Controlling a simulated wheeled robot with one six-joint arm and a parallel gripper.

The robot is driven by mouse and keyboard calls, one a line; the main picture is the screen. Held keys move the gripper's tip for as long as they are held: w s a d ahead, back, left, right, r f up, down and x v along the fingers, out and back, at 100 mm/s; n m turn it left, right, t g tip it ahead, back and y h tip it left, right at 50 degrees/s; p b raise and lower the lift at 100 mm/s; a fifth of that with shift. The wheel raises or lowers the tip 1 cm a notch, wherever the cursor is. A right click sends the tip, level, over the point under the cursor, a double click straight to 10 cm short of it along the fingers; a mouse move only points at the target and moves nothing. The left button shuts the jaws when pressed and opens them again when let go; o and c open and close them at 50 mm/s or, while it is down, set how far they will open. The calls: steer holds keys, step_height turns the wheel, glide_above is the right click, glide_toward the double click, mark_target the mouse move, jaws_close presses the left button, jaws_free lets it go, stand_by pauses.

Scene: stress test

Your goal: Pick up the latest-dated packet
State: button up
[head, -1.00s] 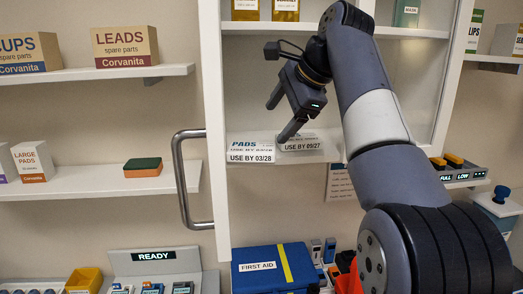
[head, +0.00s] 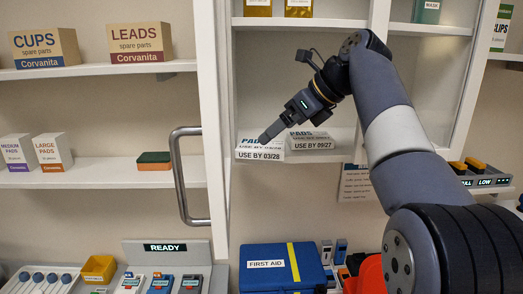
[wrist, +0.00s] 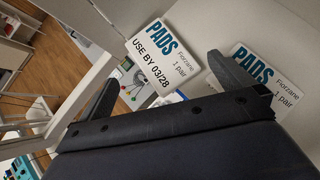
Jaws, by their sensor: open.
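Two white pads packets sit on the middle shelf of the open cabinet. The left packet (head: 260,154) reads USE BY 03/28 and the right packet (head: 312,144) reads USE BY 09/27. In the head view my gripper (head: 268,136) points down and left at the left packet, its tip overlapping the packet's top. In the wrist view my gripper (wrist: 163,69) is open and empty. The 03/28 packet (wrist: 160,55) lies beyond and between the fingertips. The other packet (wrist: 275,80) lies to the right, its date hidden behind a finger. Contact with either packet cannot be told.
The open door's handle (head: 182,178) stands left of the cabinet. A blue first-aid case (head: 266,278) is below the shelf. A green-and-orange sponge (head: 154,160) lies on the left shelf.

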mark_target(261, 149)
steer(key=shift+x, duration=3.05)
steer(key=shift+s+a, duration=0.1)
steer(key=shift+s, duration=0.05)
steer(key=shift+c, duration=0.6)
steer(key=c, duration=1.1)
